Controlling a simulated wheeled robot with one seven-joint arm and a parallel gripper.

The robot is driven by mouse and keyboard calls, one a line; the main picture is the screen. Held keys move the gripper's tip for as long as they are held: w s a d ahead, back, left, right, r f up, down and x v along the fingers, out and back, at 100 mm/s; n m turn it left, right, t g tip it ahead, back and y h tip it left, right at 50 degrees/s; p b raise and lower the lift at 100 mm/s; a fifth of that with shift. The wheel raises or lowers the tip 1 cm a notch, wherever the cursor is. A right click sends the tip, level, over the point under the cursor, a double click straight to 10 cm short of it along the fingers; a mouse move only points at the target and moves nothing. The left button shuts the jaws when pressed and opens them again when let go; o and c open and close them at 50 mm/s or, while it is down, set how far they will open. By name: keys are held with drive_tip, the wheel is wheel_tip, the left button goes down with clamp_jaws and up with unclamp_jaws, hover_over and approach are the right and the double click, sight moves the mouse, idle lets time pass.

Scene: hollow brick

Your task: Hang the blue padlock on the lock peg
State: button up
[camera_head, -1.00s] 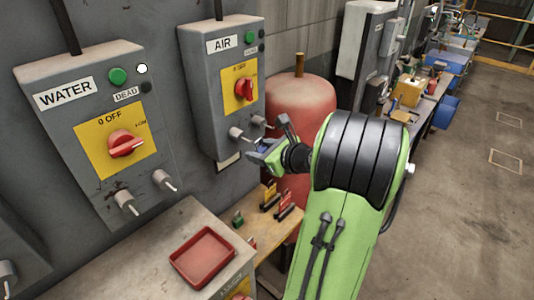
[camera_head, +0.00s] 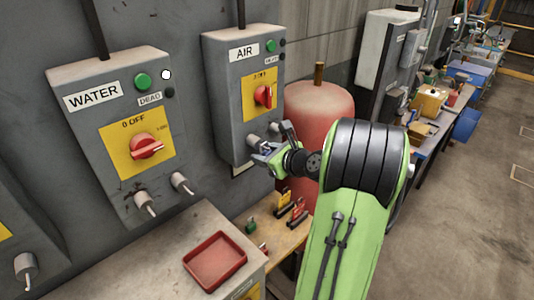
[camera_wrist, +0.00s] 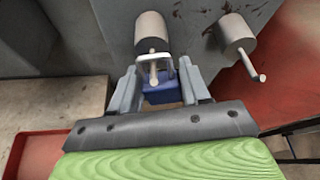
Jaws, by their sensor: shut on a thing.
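My gripper (camera_wrist: 160,92) is shut on the blue padlock (camera_wrist: 160,90), shackle up, in the wrist view. The metal shackle (camera_wrist: 137,66) stands at the pin of the left peg (camera_wrist: 152,35) below the AIR box. The pin overlaps the shackle opening in the picture; I cannot tell whether it passes through. A second peg (camera_wrist: 237,35) is to the right, apart from the gripper. In the head view my gripper (camera_head: 265,157) is just below these pegs, and the padlock is mostly hidden.
The AIR box (camera_head: 227,95) and WATER box (camera_head: 112,130) are on the wall, the latter with two pegs of its own. A red tank (camera_head: 322,115) stands close behind my arm. Below are a red tray (camera_head: 215,262) and several other padlocks on a wooden shelf.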

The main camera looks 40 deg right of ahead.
drive_tip(key=o, duration=1.1)
drive_tip(key=shift+o, duration=0.2)
drive_tip(key=d+v, duration=0.1)
drive_tip(key=v, duration=1.4)
drive_tip(key=shift+s+a+r, duration=0.15)
drive_tip(key=shift+s+a, duration=0.2)
drive_tip(key=shift+a, duration=0.2)
